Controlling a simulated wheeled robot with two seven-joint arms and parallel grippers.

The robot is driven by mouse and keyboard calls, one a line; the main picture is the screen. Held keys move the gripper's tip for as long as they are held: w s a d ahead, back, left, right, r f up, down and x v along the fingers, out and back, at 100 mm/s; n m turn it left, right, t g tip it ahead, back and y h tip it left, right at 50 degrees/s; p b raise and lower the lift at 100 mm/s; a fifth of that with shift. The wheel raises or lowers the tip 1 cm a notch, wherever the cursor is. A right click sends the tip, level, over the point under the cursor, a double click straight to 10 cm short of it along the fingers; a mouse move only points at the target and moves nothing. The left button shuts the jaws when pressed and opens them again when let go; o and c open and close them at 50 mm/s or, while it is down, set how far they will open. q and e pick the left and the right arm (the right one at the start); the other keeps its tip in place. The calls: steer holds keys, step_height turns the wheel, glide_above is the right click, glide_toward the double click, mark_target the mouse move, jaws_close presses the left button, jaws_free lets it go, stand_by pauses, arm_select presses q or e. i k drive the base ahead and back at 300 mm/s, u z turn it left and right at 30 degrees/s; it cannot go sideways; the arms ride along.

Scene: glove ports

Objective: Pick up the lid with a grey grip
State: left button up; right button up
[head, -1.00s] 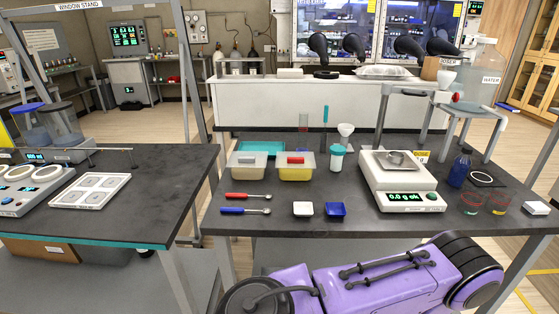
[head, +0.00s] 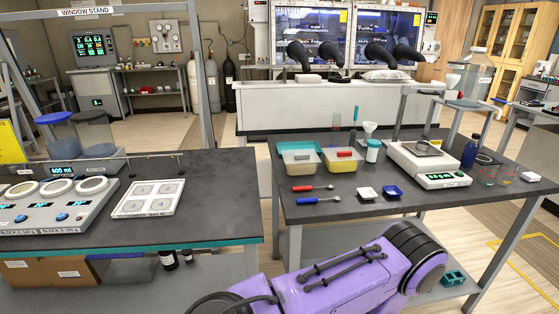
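The lid with a grey grip (head: 300,156) lies on the left one of two small yellow tubs (head: 299,170) on the dark bench in the middle right of the head view. A similar lid with a red grip (head: 343,155) is on the tub right beside it. Neither of my grippers is in view, so I cannot see whether they are open or shut. A purple arm link of mine crosses the bottom of the head view, in front of the bench and well short of the tubs.
In front of the tubs lie a red-handled spoon (head: 312,188) and a blue-handled one (head: 318,200). A scale (head: 428,163) stands to the right. A second bench (head: 205,190) is on the left, with a gap between.

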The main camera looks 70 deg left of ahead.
mark_target(302, 156)
steer(key=u, duration=1.45)
